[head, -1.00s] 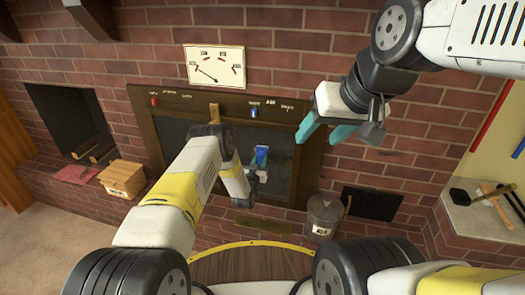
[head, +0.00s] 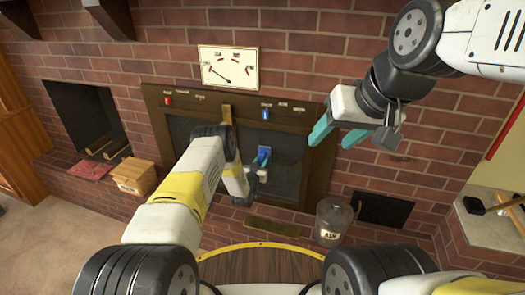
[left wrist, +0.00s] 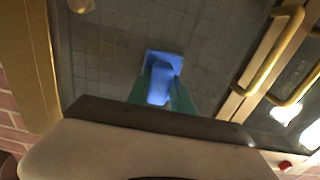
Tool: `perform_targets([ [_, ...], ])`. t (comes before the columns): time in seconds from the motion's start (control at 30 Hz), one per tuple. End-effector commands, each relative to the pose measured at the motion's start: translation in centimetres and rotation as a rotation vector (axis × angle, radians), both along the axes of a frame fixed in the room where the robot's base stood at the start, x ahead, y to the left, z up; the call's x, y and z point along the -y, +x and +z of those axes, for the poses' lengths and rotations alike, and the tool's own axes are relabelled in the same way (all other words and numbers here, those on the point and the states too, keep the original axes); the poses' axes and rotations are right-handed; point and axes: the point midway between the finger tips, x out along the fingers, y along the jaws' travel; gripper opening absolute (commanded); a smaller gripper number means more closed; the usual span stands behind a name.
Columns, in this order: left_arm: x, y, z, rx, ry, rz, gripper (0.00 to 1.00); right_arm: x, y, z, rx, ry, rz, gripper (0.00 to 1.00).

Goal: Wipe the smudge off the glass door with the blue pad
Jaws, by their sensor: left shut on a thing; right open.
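The glass door (head: 286,180) is a dark pane in a brown frame, set in the brick wall; it fills much of the left wrist view (left wrist: 110,55). My left gripper (head: 258,168) is shut on the blue pad (head: 264,153) in front of the pane. In the left wrist view the pad (left wrist: 160,66) sits between the teal fingers, over the pane; whether it touches the glass I cannot tell. I cannot make out a smudge clearly, and my left arm hides part of the pane. My right gripper (head: 331,135) is open and empty, right of the door.
Brass bar handles (left wrist: 275,60) stand out at right in the left wrist view. A wooden box (head: 133,176) is left of the door, a lidded jar (head: 333,220) at lower right. A hammer lies on the right ledge (head: 490,225).

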Motion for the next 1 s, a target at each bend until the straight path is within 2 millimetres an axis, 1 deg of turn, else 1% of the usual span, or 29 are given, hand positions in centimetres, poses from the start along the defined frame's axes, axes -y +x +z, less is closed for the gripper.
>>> perform_targets([
  [0.03,-0.4,0.3,0.5,0.01,-0.001,0.007,0.0,0.0,0.0,0.0,0.0,0.0,0.0,0.55],
  [0.07,-0.5,0.1,0.5,0.01,-0.001,0.007,0.0,0.0,0.0,0.0,0.0,0.0,0.0,0.55],
  [0.6,-1.9,-5.0,0.3,0.005,0.0,0.004,0.0,0.0,0.0,0.0,0.0,0.0,0.0,0.55],
  [0.73,-2.0,-5.5,0.3,0.006,0.0,0.004,0.0,0.0,0.0,0.0,0.0,0.0,0.0,0.55],
  [1.0,-2.0,-5.5,0.3,0.006,-0.001,0.003,0.0,0.0,0.0,0.0,0.0,0.0,0.0,0.55],
])
